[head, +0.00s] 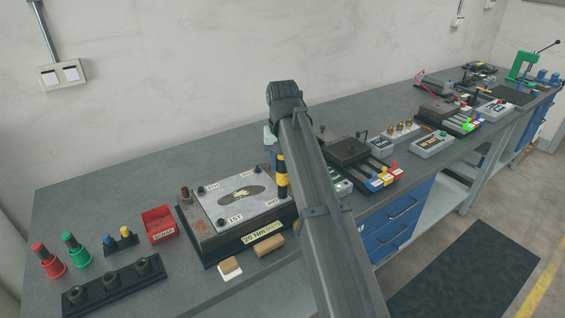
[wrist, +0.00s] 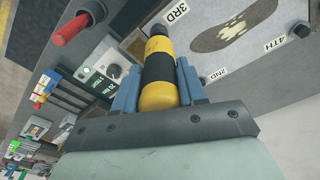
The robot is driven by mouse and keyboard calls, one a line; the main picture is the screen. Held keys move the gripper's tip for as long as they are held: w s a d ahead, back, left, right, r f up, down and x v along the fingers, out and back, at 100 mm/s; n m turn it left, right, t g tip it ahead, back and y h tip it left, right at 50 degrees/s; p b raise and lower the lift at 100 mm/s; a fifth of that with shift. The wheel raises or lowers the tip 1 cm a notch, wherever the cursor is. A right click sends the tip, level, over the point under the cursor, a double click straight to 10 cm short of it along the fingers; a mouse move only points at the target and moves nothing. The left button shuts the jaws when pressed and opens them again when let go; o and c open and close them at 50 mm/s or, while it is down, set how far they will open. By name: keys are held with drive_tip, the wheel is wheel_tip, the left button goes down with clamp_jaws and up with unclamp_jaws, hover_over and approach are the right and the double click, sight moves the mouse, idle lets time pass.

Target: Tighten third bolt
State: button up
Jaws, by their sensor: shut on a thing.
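My gripper (wrist: 158,80) is shut on a yellow-and-black driver (wrist: 158,68), which sits between its blue fingers in the wrist view. The driver (head: 282,177) also shows in the head view, upright at the right side of the metal plate (head: 215,208), beside the 3RD label (head: 271,200). The plate carries a dark insole shape and labels including 1ST (head: 236,218). Dark bolts show near other corners, such as one by the 1ST label (head: 221,223). The third bolt and the driver's tip contact cannot be made out. My arm hides part of the bench behind it.
A dark fixture base with a 20 Nm label (head: 262,234) bears the plate. A red bin (head: 159,225), red (head: 51,262) and green (head: 76,247) handled tools and a black holder (head: 115,286) stand left. Wooden-coloured blocks (head: 269,246) lie in front. Other stations fill the bench to the right.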

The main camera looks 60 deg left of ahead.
drive_tip(key=shift+r, duration=2.65)
